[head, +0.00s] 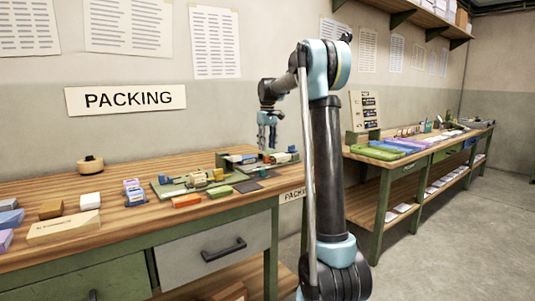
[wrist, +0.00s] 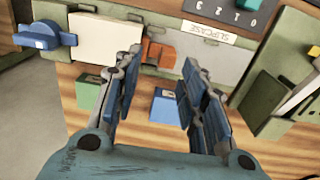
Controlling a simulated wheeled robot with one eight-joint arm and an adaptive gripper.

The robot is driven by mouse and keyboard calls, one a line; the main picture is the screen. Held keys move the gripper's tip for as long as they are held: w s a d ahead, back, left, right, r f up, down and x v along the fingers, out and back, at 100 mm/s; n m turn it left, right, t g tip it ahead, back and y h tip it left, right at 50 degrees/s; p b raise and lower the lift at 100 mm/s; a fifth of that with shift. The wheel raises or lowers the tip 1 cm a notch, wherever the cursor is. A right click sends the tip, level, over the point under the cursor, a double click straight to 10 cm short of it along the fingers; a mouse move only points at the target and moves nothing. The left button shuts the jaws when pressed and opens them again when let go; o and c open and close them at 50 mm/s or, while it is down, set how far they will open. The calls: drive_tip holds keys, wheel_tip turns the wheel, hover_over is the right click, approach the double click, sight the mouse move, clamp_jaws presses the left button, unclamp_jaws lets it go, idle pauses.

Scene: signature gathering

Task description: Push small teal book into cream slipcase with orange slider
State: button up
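My gripper (head: 267,143) hangs fingers down over the packing bench. In the wrist view its two blue-padded fingers (wrist: 161,58) are apart with nothing held between them. The cream slipcase (wrist: 104,33) lies on the green fixture, left of the fingertips. The orange slider (wrist: 166,53) shows just beyond the gap between the fingertips, right of the slipcase. I cannot pick out the small teal book for sure; a finger hides part of the space between slipcase and slider.
A blue knob-like piece (wrist: 44,35) sits left of the slipcase. A green block (wrist: 91,84) and a blue block (wrist: 164,107) lie on the wood below the fixture. A label reading SLIPCASE (wrist: 208,30) and a green open tray (wrist: 266,104) are to the right.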

drive_tip(key=shift+r, duration=1.85)
drive_tip(key=shift+d, duration=0.1)
drive_tip(key=shift+s+d, duration=0.1)
drive_tip(key=shift+s, duration=0.25)
drive_tip(key=s+d+f+m+t, duration=0.1)
drive_tip(key=s+d+f+m, duration=0.2)
drive_tip(key=s, duration=1.1)
drive_tip(key=s+d+f, duration=0.4)
drive_tip(key=s+d, duration=0.1)
drive_tip(key=s, duration=0.8)
drive_tip(key=s+d+f+m+t, duration=0.1)
drive_tip(key=s+d+f+m, duration=0.2)
drive_tip(key=s+f, duration=1.6)
drive_tip(key=shift+s+f, duration=0.35)
drive_tip(key=shift+s, duration=0.5)
